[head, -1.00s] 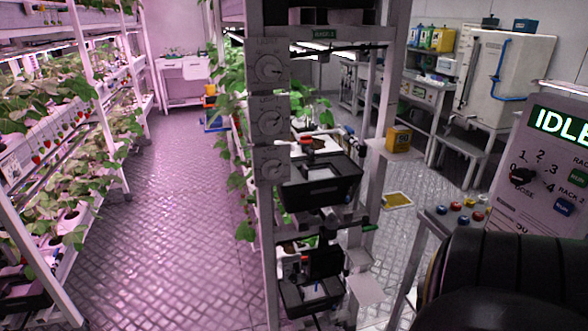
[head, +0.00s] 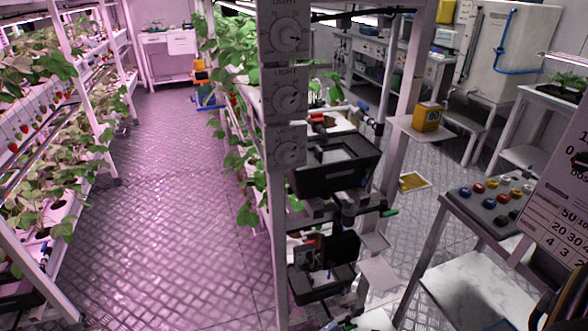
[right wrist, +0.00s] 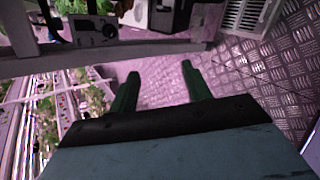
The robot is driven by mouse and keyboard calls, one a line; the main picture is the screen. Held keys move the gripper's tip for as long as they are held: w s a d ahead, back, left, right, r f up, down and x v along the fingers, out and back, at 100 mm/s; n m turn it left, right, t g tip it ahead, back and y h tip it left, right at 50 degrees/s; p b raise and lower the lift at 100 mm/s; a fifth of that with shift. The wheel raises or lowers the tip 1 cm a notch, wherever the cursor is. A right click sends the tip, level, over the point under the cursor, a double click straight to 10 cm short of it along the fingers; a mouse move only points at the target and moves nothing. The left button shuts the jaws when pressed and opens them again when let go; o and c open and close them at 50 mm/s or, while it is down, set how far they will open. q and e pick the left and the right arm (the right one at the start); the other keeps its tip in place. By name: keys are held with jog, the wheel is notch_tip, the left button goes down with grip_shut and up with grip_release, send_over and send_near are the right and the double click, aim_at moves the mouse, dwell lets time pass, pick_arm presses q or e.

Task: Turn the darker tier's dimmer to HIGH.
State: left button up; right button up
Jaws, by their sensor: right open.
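Three grey LIGHT dimmer panels sit one above another on the near rack post: an upper dimmer (head: 287,36), a middle dimmer (head: 288,97) and a lower dimmer (head: 287,150). Their knob settings are too small to read surely. I cannot tell which rack tier is darker. In the right wrist view, a grey panel with a dark round knob (right wrist: 109,31) shows at the upper left, beyond the fingers. My right gripper (right wrist: 158,76) is open, with two green fingers apart and nothing between them; it is clear of that panel. My left gripper is not in view.
Black trays (head: 337,172) stick out right of the dimmer post. A console with coloured buttons (head: 492,192) and a white panel (head: 560,195) stand at the right. A yellow box (head: 427,116) sits on a small shelf. The left aisle floor (head: 170,190) is clear.

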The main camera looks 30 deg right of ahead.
jog(key=w+r+n+t+h, duration=0.1)
jog(key=w+r+n+t, duration=0.25)
jog(key=r, duration=0.45)
jog(key=w+r+n+t+h, duration=0.1)
jog(key=w+r+n+t, duration=0.1)
jog(key=w+r, duration=0.45)
jog(key=n+t+b, duration=0.2)
jog(key=n+t, duration=0.5)
send_near(290, 159)
jog(key=shift+m+g+h, duration=0.25)
jog(key=shift+h, duration=0.15)
jog(key=p+x, duration=0.2)
jog(key=x, duration=0.5)
jog(key=shift+a+r, duration=0.15)
jog(key=shift+a, duration=0.05)
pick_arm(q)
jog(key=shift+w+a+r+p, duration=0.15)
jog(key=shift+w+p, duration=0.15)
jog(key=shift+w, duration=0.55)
pick_arm(e)
jog(key=shift+w+d+r, duration=0.2)
jog(key=shift+w, duration=0.45)
jog(key=shift+c, duration=0.2)
jog(key=c, duration=1)
